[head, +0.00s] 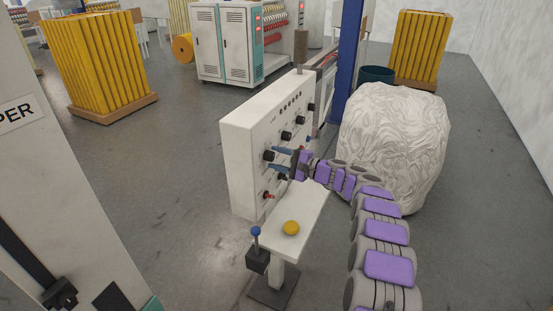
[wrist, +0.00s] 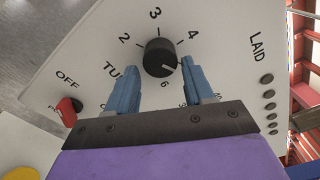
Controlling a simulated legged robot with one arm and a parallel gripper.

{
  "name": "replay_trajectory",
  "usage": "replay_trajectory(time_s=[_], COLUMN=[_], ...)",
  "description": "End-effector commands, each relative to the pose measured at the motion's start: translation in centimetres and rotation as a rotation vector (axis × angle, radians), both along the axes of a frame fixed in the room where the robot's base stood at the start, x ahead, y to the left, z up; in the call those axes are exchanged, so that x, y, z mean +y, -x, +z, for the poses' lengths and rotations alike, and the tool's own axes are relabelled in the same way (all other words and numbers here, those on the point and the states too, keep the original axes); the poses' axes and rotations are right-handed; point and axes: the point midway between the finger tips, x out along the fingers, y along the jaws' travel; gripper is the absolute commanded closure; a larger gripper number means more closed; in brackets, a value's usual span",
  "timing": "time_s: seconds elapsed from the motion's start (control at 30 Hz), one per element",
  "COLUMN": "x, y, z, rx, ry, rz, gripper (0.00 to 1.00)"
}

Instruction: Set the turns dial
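The turns dial (wrist: 160,57) is a round black knob on a white panel, with 2, 3, 4 and 6 showing around it in the wrist view. A label starting "TU" is partly hidden by a finger. The dial's white mark points to the lower right, near a number hidden by the right finger. My gripper (wrist: 162,72) is open, its blue fingertips on either side of the dial with visible gaps; I cannot tell contact in depth. In the head view, my gripper (head: 283,158) is at the panel, beside a black knob (head: 268,155).
A red switch (wrist: 68,110) marked OFF is left of the dial. More black knobs (head: 286,135) sit farther along the white panel (head: 240,165). Below are a yellow button (head: 291,228) and a blue-ball lever (head: 256,232). A large white bale (head: 395,140) stands right.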

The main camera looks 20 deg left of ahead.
Motion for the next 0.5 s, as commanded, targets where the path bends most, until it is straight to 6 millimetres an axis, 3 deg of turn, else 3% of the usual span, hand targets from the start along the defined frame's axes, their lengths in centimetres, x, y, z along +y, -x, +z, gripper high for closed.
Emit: replay_trajectory(time_s=[0.1,0.33,0.5], x=[0.2,0.3,-1.2], y=[0.3,0.4,0.5], z=[0.3,0.3,0.3], rx=[-0.003,-0.003,-0.002], ry=[-0.001,-0.001,-0.001], rz=[0.004,0.006,0.005], gripper=[0.38,0.38,0.38])
